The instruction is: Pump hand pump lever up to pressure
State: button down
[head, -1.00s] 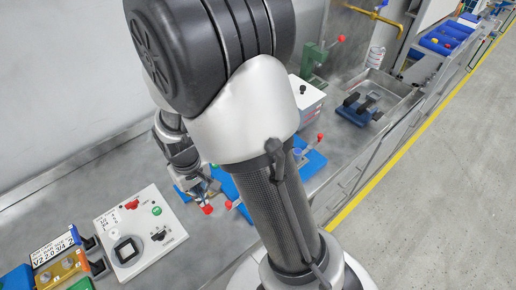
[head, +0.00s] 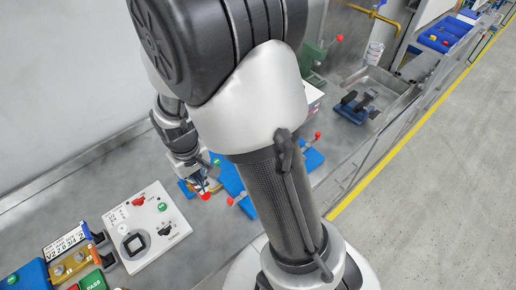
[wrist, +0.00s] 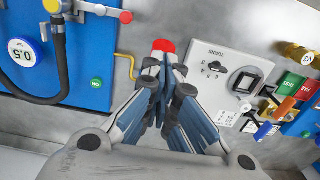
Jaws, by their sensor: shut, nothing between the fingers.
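A red knob (head: 206,196) shows right by my gripper (head: 203,180) in the head view, above the bench beside a blue base (head: 229,178). In the wrist view the red knob (wrist: 164,46) is just beyond the fingertips of my gripper (wrist: 166,68). The fingers are together with nothing between them. I cannot tell whether they touch the knob. The lever's shaft is mostly hidden behind the fingers. A blue panel (wrist: 88,75) with a black hose and a round dial marked 0.5 (wrist: 24,52) stands at the left there.
Coloured blocks (head: 72,262) sit at the front left. A green device (head: 312,55) stands at the back. My arm hides the middle of the bench; the floor (head: 440,130) is clear.

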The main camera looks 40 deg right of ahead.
jog(key=shift+f, duration=0.1)
notch_tip(320, 180, down, 9)
jog(key=b, duration=0.7)
dwell(0.7)
notch_tip(320, 180, up, 9)
jog(key=p, duration=0.7)
dwell(0.6)
jog(key=shift+r+p, duration=2.15)
jog(key=shift+r, duration=0.5)
